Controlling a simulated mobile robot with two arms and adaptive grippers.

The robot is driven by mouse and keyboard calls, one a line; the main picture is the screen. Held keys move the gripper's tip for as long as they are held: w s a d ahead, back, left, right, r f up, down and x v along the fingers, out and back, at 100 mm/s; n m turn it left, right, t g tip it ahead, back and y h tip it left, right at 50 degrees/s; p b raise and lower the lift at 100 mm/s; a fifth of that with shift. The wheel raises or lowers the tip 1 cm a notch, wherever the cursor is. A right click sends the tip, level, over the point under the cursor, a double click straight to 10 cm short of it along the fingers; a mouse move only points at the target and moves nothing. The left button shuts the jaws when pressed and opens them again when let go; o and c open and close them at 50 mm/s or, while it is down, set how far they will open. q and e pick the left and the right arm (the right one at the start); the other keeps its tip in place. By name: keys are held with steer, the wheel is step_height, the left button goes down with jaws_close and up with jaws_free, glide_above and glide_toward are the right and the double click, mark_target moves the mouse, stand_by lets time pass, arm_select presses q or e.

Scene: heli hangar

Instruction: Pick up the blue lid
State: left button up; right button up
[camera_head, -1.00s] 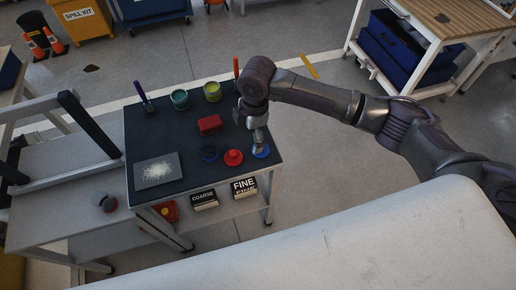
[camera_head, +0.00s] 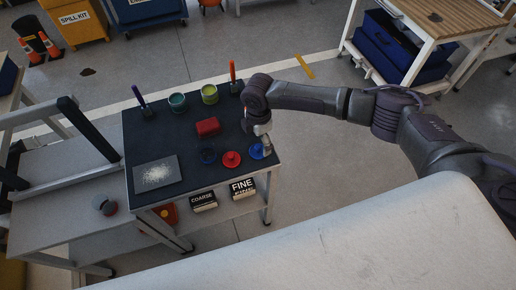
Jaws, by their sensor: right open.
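The blue lid (camera_head: 256,152) lies flat near the right front corner of the dark table top. My right gripper (camera_head: 267,150) points down at the lid's right side, close to it and partly covering it. I take the gripper as open, though its fingers are small here, and I cannot tell whether they touch the lid. A red lid (camera_head: 232,159) with a knob lies just left of the blue lid. A dark blue round thing (camera_head: 208,156) stands left of the red one. My left gripper is not in view.
The dark table top (camera_head: 178,138) also carries a red block (camera_head: 207,126), a teal pot (camera_head: 177,102), a yellow-green pot (camera_head: 210,94), and a grey board (camera_head: 155,175) with pale grains. Boxes marked COARSE (camera_head: 203,201) and FINE (camera_head: 243,187) sit on the shelf below.

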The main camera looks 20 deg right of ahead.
mark_target(258, 146)
steer(key=f, duration=0.4)
steer(key=shift+s+a, duration=0.1)
steer(key=shift+s, duration=0.1)
steer(key=c, duration=0.9)
